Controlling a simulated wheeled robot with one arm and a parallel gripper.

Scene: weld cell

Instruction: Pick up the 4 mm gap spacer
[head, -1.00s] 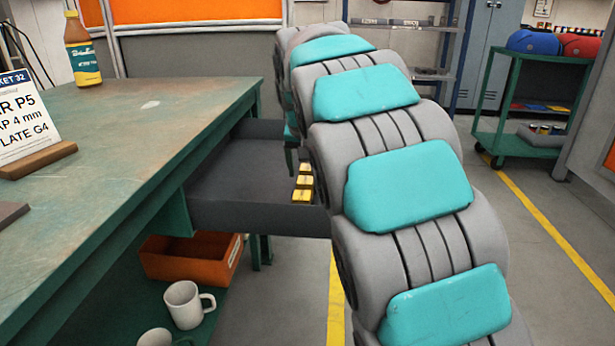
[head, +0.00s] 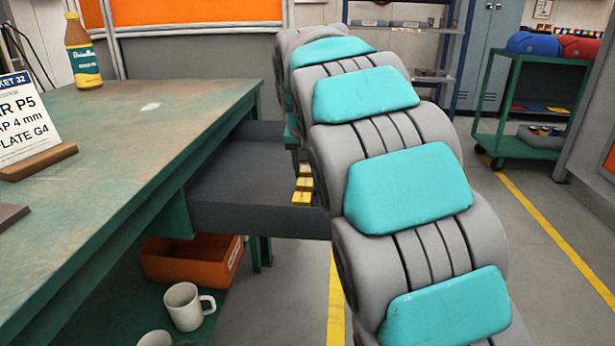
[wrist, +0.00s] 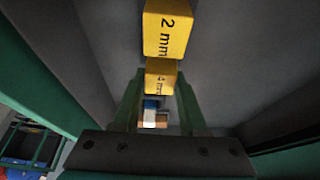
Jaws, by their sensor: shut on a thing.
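The 4 mm gap spacer (wrist: 160,78) is a yellow block marked "4 mm" in the wrist view. It sits between the fingertips of my gripper (wrist: 161,88), which is shut on it. A larger-looking yellow block marked "2 mm" (wrist: 167,28) lies just past it, above it in the picture. In the head view, a row of yellow blocks (head: 303,184) shows in the open grey drawer (head: 250,217), close to my arm. My arm hides the gripper's fingertips there, and I cannot tell whether the spacer is lifted clear.
The green workbench (head: 150,130) stands left of the drawer, with a bottle (head: 83,55) and a job card (head: 25,120) on it. Below are an orange bin (head: 185,265) and a white mug (head: 185,305). A green cart (head: 525,140) stands at the back right.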

